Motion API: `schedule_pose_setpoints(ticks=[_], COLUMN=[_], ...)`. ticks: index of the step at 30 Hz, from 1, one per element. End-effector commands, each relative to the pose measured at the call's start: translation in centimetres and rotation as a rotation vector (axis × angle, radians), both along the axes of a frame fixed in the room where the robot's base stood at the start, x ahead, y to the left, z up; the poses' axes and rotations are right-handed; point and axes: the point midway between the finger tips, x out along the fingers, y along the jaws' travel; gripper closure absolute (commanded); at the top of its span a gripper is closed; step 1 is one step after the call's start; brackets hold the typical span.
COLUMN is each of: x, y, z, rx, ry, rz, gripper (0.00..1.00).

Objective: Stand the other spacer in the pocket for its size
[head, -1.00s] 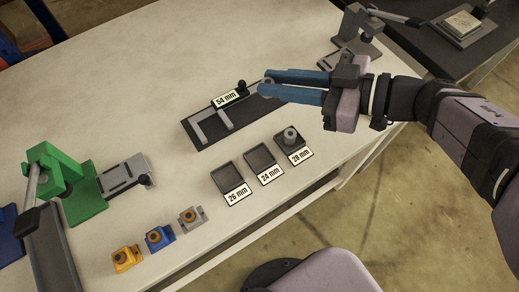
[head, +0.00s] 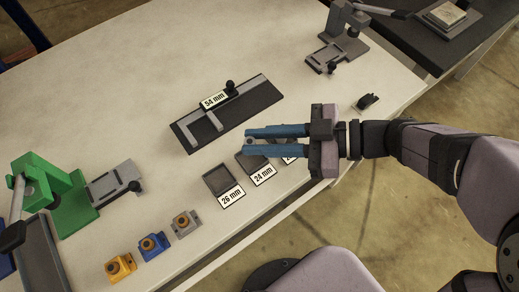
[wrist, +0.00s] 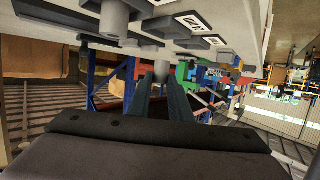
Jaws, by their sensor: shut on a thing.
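My gripper (head: 248,143) is shut on a small grey spacer (head: 251,145), partly hidden by the blue fingers in the head view. It holds the spacer above the row of pockets, near the 24 mm pocket (head: 259,164). The 26 mm pocket (head: 218,180) is empty, to the left. The 28 mm pocket and the spacer standing in it are hidden behind my gripper in the head view; only a sliver of its label (head: 289,160) shows. In the wrist view, the held spacer (wrist: 160,70) is between the fingertips, with pocket labels (wrist: 192,22) beyond.
A dark fixture marked 54 mm (head: 240,108) lies behind the pockets. A green press (head: 55,185) stands at the left. Orange (head: 120,266), blue (head: 153,245) and grey (head: 185,223) blocks line the front edge. A grey stand (head: 340,40) is at the back right.

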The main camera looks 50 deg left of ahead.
Motion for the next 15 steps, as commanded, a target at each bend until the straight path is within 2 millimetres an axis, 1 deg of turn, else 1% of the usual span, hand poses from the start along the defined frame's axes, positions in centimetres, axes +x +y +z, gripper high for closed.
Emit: schedule_pose_setpoints(ticks=[2, 8, 10, 15], x=[0.0, 0.0, 0.0, 0.0], y=[0.0, 0.0, 0.0, 0.0], z=[-0.7, -0.9, -1.3, -3.3], rx=[0.0, 0.002, 0.0, -0.002], ry=[0.001, 0.0, 0.001, 0.002], rz=[0.0, -0.001, -0.001, -0.002], gripper=[1.0, 1.0, 1.0, 1.0])
